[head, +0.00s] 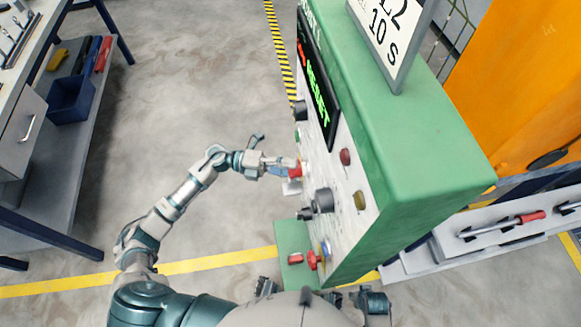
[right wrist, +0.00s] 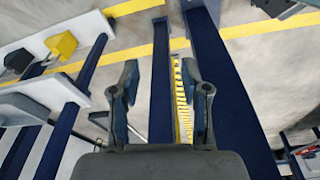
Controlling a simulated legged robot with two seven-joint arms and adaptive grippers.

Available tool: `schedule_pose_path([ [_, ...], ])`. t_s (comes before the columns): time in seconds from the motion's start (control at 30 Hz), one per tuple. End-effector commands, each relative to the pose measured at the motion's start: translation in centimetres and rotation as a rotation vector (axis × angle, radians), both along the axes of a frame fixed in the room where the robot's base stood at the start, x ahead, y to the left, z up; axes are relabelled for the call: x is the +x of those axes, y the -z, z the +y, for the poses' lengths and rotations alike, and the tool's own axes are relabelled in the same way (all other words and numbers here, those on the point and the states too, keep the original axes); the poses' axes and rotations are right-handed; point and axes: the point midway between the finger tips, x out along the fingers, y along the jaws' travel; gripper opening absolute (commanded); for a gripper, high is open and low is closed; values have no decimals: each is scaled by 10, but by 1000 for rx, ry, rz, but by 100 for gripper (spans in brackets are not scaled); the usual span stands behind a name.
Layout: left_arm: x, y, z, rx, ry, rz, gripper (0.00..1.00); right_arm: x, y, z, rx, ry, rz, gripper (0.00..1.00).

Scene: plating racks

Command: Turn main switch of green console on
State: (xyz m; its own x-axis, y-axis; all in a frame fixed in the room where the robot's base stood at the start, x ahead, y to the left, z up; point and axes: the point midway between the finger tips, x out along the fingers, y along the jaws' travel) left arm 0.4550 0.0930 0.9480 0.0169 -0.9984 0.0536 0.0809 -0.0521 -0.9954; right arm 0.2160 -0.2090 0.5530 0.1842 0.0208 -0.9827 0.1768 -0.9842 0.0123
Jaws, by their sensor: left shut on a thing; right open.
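The green console (head: 420,130) stands right of centre in the head view, its pale front panel facing left. Its lit display (head: 318,95) shows green text. My left gripper (head: 287,170) is at the panel's left edge, shut on a small red switch (head: 297,169) that the fingers partly cover. I cannot read the switch's label or tell its position. A large black knob (head: 322,201) sits lower on the panel. My right gripper (right wrist: 160,100) is open and empty in the right wrist view, away from the panel.
Red and yellow-green buttons (head: 345,157) sit on the panel. A workbench with a blue bin (head: 70,100) stands at left. An orange cabinet (head: 520,80) stands behind the console. Floor between is clear.

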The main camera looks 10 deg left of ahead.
Motion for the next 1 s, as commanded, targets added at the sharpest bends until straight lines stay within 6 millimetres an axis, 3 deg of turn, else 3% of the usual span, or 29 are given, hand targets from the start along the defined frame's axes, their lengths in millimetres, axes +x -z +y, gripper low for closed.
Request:
schedule_pose_path([
  [0.03,-2,7,0,22,5,-18,17,0,0,0,0,0,0,46],
  [0.33,-2,8,0,64,8,-117,17,1,-7,0,0,1,-1,46],
  [0.87,-3,8,-1,74,9,-136,17,1,-9,0,2,2,-1,46],
  [0.9,-3,8,-1,74,9,-136,57,1,-9,0,2,2,-1,46],
  [1.0,-2,7,-1,73,7,-137,77,1,-9,0,2,2,-1,46],
])
